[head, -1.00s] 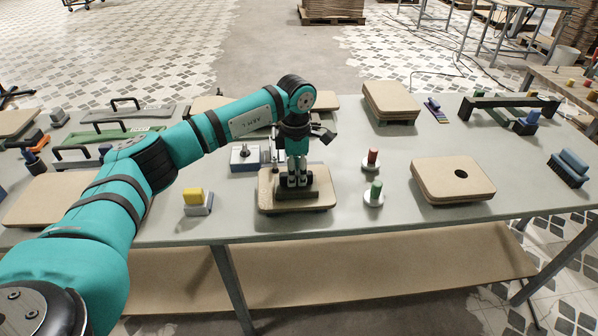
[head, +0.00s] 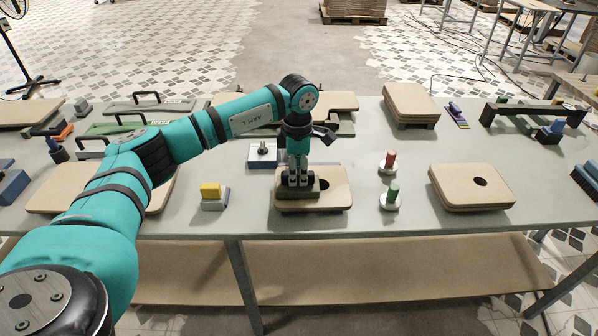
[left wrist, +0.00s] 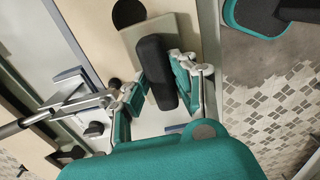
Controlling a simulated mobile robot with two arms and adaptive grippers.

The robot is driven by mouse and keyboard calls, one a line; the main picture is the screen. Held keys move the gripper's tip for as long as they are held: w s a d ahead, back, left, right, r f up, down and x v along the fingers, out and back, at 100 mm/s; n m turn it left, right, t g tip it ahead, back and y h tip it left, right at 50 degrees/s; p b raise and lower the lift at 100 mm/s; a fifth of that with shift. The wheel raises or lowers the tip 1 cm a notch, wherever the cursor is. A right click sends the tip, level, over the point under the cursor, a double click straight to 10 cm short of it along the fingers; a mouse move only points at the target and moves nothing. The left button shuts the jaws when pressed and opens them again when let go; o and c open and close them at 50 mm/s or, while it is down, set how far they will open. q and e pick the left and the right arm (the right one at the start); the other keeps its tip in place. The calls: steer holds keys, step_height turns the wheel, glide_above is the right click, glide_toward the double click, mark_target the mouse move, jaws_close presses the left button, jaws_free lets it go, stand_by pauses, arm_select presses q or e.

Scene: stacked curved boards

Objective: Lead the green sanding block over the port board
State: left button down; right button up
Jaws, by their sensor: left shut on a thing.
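My left gripper (head: 298,180) is shut on the dark handle of a sanding block (head: 294,193), and the block has a dull olive-green base. The block sits on the left part of a tan board (head: 335,200) near the table's front edge. A dark round hole shows in the board just right of the block. In the left wrist view, the fingers (left wrist: 160,78) stand on both sides of the black handle, with the olive base (left wrist: 140,35) over the tan board (left wrist: 92,20). The block seems to rest on the board, but its contact is partly hidden. My right gripper is not in view.
A yellow-topped block (head: 212,195) stands left of the board. Red-topped (head: 389,160) and green-topped (head: 391,195) pegs stand right of it. A holed board stack (head: 470,187) lies farther right.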

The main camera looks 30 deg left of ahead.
mark_target(284, 173)
arm_select(q)
steer(key=shift+s+a, duration=0.5)
steer(key=shift+a, duration=0.25)
steer(key=shift+s+a, duration=0.45)
steer(key=shift+a, duration=0.3)
steer(key=shift+f, duration=0.1)
steer(key=shift+r, duration=0.2)
steer(key=shift+r+p, duration=0.45)
steer(key=shift+r, duration=0.15)
steer(key=shift+r, duration=0.1)
steer(key=shift+r+p, duration=1.95)
steer(key=shift+r, duration=0.95)
